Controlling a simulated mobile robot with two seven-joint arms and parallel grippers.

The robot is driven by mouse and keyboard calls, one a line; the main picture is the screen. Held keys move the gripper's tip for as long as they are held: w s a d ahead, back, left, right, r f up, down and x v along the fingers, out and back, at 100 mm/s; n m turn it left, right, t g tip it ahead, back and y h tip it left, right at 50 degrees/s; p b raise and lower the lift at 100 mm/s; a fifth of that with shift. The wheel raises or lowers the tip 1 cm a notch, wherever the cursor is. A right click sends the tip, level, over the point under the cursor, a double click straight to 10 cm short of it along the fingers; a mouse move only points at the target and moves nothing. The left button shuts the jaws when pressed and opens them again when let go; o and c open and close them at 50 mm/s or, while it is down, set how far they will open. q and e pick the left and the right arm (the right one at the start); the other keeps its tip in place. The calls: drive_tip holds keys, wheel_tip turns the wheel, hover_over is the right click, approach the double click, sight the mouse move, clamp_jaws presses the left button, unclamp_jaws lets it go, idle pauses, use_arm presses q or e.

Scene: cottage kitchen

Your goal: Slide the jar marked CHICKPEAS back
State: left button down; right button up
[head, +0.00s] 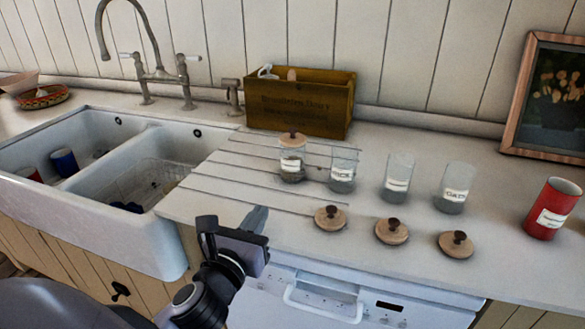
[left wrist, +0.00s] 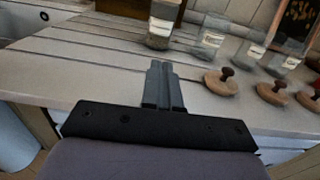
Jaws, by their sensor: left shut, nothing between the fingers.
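Several glass jars with white labels stand in a row on the counter. The leftmost jar (head: 291,163) wears a wooden lid; its label is too small to read. The second jar (head: 342,172) has a label that seems to end in "ICE". The label of the third jar (head: 397,180) is unreadable, and the fourth jar (head: 455,188) seems to read OATS. I cannot tell for sure which is marked CHICKPEAS. My left gripper (head: 258,216) is shut and empty, in front and left of the leftmost jar (left wrist: 160,28). My right gripper is not in view.
Three loose wooden lids (head: 330,218) lie in front of the open jars. A red labelled canister (head: 552,208) stands at the right. A wooden box (head: 298,103) stands behind the leftmost jar.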

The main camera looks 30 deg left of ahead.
sight(288, 166)
use_arm(q)
drive_tip(key=shift+w+a+r, duration=0.1)
drive_tip(key=shift+w+a, duration=0.1)
drive_tip(key=shift+w, duration=0.2)
drive_tip(key=shift+w+r, duration=0.2)
drive_tip(key=shift+w, duration=0.15)
drive_tip(key=p+x, duration=0.1)
drive_tip(key=x, duration=1.2)
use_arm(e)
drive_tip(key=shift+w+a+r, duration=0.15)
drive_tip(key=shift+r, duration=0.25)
use_arm(q)
drive_tip(key=shift+a, duration=0.1)
